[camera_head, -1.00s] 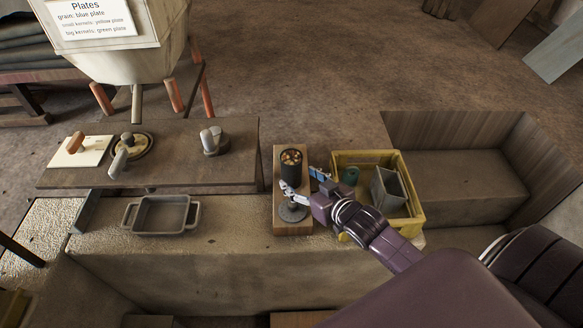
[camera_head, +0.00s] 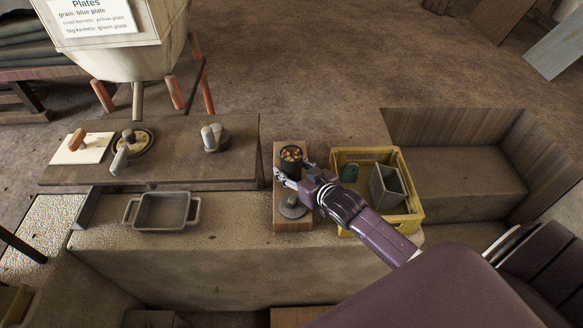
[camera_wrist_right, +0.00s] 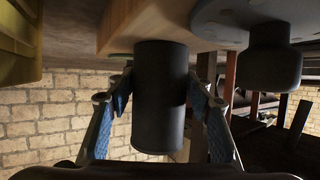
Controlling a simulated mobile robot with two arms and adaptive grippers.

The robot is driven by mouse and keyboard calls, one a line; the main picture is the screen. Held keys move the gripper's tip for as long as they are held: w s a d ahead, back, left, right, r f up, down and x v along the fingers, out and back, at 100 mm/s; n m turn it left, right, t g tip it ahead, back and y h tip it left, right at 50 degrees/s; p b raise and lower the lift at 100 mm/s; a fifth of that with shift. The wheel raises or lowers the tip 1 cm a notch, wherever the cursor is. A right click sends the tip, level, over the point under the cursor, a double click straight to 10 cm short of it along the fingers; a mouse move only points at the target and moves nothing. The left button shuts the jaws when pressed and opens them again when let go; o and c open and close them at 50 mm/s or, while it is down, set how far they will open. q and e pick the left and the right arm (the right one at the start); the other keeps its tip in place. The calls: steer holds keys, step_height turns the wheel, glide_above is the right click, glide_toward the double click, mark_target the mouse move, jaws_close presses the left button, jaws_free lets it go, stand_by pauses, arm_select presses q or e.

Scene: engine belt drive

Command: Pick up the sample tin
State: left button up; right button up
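The sample tin (camera_head: 291,164) is a dark cylinder, open at the top, with light and brown kernels in it. It stands upright on a narrow wooden board (camera_head: 281,222). In the right wrist view the tin (camera_wrist_right: 160,97) appears upside down, between the two blue-padded fingers of my right gripper (camera_wrist_right: 160,92). The fingers are spread around it, and a narrow gap seems to show on each side. In the head view my right gripper (camera_head: 289,177) reaches the tin's near side. My left gripper is not in view.
A round grey weight-like object (camera_head: 293,208) stands on the board, just nearer than the tin. A yellow crate (camera_head: 415,200) holding a grey box (camera_head: 387,187) is close on the right. A grey tray (camera_head: 162,212) lies left. The stone top between tray and board is clear.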

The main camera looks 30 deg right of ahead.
steer(key=c, duration=1)
steer(key=shift+r, duration=0.2)
step_height(320, 180, up, 20)
steer(key=shift+f+p, duration=0.15)
steer(key=shift+p, duration=0.25)
